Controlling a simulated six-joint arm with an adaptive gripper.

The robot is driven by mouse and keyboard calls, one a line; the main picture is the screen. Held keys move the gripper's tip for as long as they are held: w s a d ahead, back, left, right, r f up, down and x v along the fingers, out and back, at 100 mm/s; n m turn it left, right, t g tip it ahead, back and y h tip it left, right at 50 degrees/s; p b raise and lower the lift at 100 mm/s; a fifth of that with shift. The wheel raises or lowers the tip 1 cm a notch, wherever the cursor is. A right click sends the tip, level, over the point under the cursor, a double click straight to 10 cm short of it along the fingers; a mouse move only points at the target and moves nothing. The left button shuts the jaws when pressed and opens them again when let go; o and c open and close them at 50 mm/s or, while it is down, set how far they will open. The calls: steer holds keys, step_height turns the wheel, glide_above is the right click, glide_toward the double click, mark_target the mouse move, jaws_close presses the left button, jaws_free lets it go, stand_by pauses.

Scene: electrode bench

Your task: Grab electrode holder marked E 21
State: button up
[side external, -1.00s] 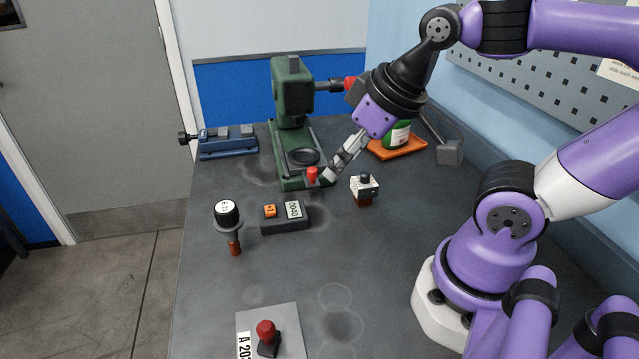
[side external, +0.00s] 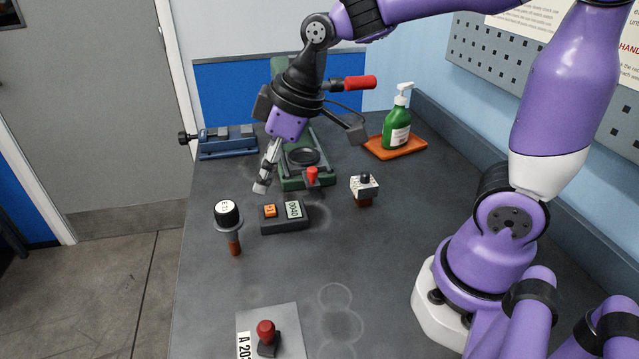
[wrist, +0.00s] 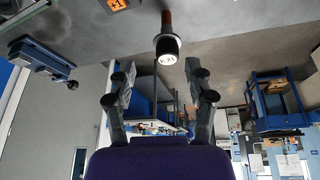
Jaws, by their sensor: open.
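The electrode holder (side external: 228,216) has a black head with a white top label, a grey collar and a copper-brown lower end. Its label seems to start with E; the digits are hard to read. It stands on the bench at the left, and its labelled face also shows in the wrist view (wrist: 168,50), ahead of the fingers. My gripper (side external: 262,186) is open and empty above the bench, behind and a little right of the holder, apart from it. Both fingers of it show spread in the wrist view (wrist: 160,92).
A white-topped block (side external: 364,189), a green press (side external: 305,175), a blue vise (side external: 228,142), a green bottle (side external: 397,130) on an orange tray (side external: 408,151) and a red-knobbed stamp (side external: 267,338) stand around.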

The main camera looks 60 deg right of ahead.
mark_target(230, 229)
steer(key=shift+n+g+y, duration=0.4)
steer(key=shift+n, duration=0.5)
steer(key=w+a+f, duration=0.1)
steer(key=f, duration=0.1)
steer(key=w+a+f, duration=0.1)
steer(key=f, duration=0.1)
steer(key=w+a+f, duration=0.1)
steer(key=w+f, duration=0.1)
steer(key=shift+w+f, duration=0.1)
steer(key=shift+f, duration=0.25)
steer(key=x, duration=0.6)
steer(key=shift+r, duration=0.1)
jaws_close()
